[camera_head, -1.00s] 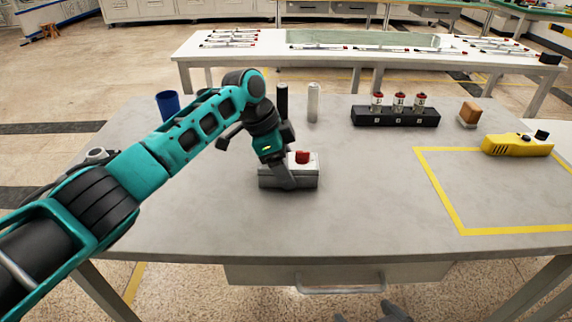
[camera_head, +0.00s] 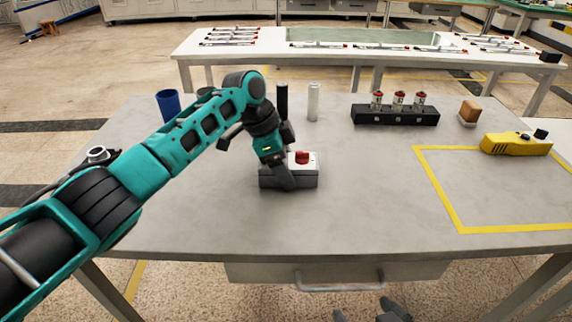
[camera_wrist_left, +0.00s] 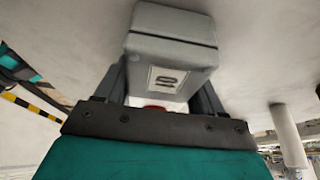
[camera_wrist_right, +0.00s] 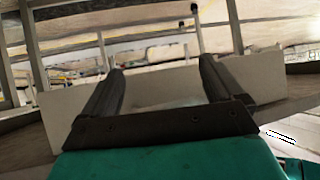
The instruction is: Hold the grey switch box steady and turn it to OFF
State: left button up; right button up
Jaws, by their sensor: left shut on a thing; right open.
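The grey switch box (camera_head: 308,180) sits on the table near its middle, with a red knob (camera_head: 302,157) on its pale top plate. My left gripper (camera_head: 284,177) is shut on the box from above, at its left part. In the left wrist view the box (camera_wrist_left: 172,50) lies between the two fingers (camera_wrist_left: 158,92), with a small label on its side. A sliver of the red knob (camera_wrist_left: 155,107) shows there. The knob's setting is too small to read. My right gripper (camera_head: 372,314) is low at the front, below the table's front edge. It is open and empty in the right wrist view (camera_wrist_right: 160,75).
A blue cup (camera_head: 168,104), a black cylinder (camera_head: 282,100) and a white cylinder (camera_head: 313,102) stand behind the box. A black block with red-topped cylinders (camera_head: 396,116) is at the back. A yellow device (camera_head: 516,145) is at the right.

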jog(key=shift+d+r+p, duration=0.1)
jog(key=shift+r+p, duration=0.3)
jog(key=shift+r, duration=0.05)
dwell(0.3)
